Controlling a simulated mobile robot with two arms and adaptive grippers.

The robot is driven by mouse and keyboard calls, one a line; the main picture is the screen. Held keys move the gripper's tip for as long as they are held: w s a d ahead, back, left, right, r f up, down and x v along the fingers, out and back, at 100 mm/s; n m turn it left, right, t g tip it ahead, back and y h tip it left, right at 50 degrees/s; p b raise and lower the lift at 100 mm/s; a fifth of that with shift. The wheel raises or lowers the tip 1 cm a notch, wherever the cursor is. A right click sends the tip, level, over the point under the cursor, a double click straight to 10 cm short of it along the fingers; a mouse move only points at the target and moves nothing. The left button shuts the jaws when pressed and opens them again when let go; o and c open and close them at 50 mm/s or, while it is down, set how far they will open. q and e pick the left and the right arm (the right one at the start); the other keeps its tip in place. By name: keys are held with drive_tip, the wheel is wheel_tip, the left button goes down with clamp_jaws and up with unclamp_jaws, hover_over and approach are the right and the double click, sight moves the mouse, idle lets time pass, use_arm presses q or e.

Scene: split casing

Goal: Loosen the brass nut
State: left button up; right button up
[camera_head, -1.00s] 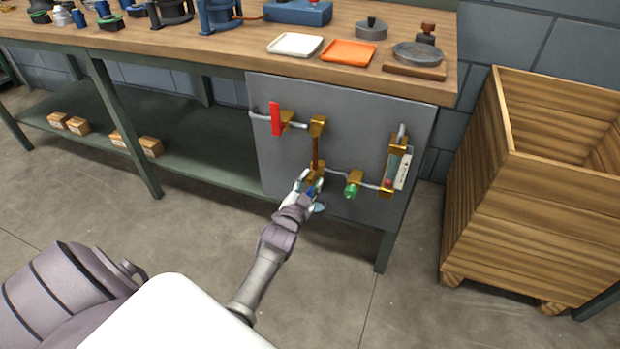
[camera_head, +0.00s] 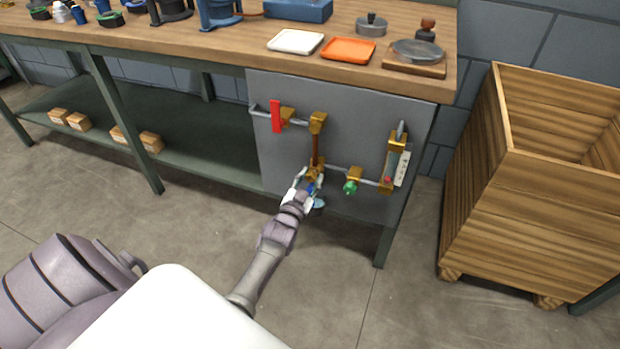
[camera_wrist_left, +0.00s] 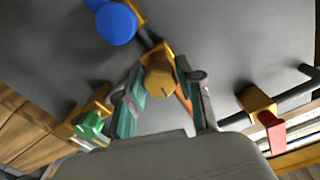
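The brass nut (camera_wrist_left: 158,80) shows as a faceted, gold-coloured piece in the left wrist view. In the head view it is mostly hidden behind my left gripper, at the lower end of the copper-brown vertical tube (camera_head: 316,149) on the grey panel (camera_head: 283,165). My left gripper (camera_head: 309,178) is at the nut. In the left wrist view its two teal-padded fingers (camera_wrist_left: 160,72) lie on either side of the nut, their tips close to its sides. Whether both pads press on it is not clear. My right gripper is not in view.
Near the nut are a blue round knob (camera_wrist_left: 116,25), a green valve knob (camera_head: 350,187) and a red lever (camera_head: 276,116). A gauge (camera_head: 402,168) is at the panel's right. The workbench top (camera_head: 230,53) overhangs the panel. A wooden crate (camera_head: 475,220) stands right.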

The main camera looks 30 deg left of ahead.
use_arm(q)
drive_tip(key=o, duration=0.3)
drive_tip(key=shift+o, duration=0.2)
drive_tip(key=v, duration=1.2)
drive_tip(key=shift+d, duration=0.1)
